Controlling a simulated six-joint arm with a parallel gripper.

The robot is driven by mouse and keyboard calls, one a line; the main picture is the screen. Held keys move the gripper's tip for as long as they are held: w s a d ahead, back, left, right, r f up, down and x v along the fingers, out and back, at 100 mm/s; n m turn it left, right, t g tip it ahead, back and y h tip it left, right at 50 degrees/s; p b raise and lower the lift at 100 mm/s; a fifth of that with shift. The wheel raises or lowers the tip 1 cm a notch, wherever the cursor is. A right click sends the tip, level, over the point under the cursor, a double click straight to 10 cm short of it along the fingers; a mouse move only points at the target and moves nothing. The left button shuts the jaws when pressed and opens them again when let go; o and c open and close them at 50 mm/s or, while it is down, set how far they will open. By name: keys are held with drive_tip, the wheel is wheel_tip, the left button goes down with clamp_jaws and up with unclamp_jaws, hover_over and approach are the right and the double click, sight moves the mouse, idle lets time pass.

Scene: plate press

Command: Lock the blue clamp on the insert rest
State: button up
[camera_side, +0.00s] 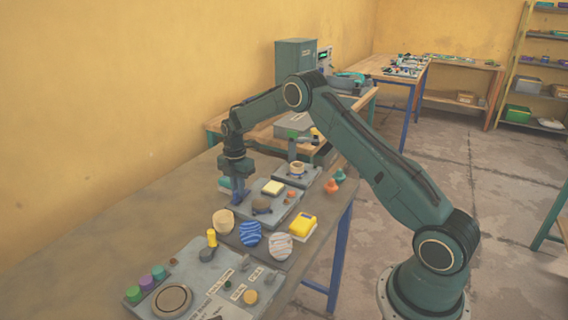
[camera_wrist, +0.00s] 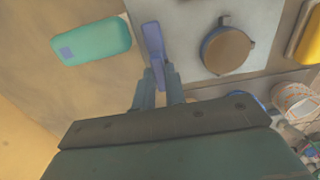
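The blue clamp (camera_wrist: 152,42) is a narrow upright lever at the left edge of a pale grey plate (camera_wrist: 188,12) in the wrist view. In the side view its blue part (camera_side: 237,198) shows just under my gripper (camera_side: 238,182). In the wrist view the two fingers of my gripper (camera_wrist: 159,84) lie close on either side of the lever's near end, with no clear gap. I cannot tell which part is the insert rest.
A teal block (camera_wrist: 92,43) lies left of the clamp. A yellow block (camera_side: 303,226), striped blue (camera_side: 250,233) and white-blue (camera_side: 279,246) pieces and a beige piece (camera_side: 223,221) stand nearer the camera. A control panel (camera_side: 205,285) is at the front. The table's left side is clear.

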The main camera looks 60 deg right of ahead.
clamp_jaws()
drive_tip(key=shift+m, duration=0.4)
drive_tip(key=m, duration=0.2)
drive_tip(key=shift+m, duration=0.3)
drive_tip(key=m, duration=1.4)
drive_tip(key=shift+m, duration=0.4)
